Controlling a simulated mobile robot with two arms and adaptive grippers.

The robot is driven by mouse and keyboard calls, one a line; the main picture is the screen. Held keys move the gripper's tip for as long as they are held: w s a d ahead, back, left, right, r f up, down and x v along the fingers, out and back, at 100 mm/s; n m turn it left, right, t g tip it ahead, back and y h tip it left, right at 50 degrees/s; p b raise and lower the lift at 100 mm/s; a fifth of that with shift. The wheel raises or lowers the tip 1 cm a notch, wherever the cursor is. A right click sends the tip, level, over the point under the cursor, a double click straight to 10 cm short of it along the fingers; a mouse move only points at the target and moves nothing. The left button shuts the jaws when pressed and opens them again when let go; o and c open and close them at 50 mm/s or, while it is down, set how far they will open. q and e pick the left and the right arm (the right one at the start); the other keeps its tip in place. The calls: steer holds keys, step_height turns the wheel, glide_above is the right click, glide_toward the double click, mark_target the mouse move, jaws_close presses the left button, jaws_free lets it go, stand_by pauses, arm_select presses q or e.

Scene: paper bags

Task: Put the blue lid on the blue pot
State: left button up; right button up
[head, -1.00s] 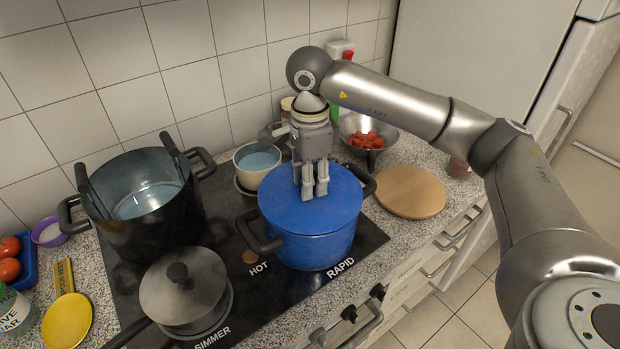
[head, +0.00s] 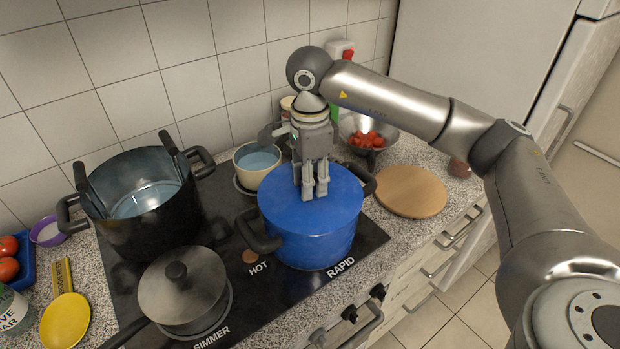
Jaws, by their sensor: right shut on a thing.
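The blue pot (head: 318,248) stands on the front right burner of the black stove, with dark handles on its two sides. The blue lid (head: 335,203) lies over the pot's top and looks level with its rim. My right gripper (head: 314,194) points down over the middle of the lid, its fingers shut. The lid's knob is hidden between the fingers. My left gripper is not in view.
A large black pot (head: 160,222) with water stands at the back left. A lidded grey pan (head: 185,290) is at the front left. A cream pot (head: 257,162) is behind the blue pot. A round wooden board (head: 411,192) lies to the right, near a metal bowl of red pieces (head: 368,132).

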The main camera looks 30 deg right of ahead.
steer(key=shift+f+b, duration=0.35)
steer(key=shift+b, duration=0.1)
steer(key=o, duration=1.2)
steer(key=o, duration=0.5)
steer(key=shift+r, duration=0.15)
steer(key=shift+r+p, duration=2.1)
steer(key=shift+r, duration=1.3)
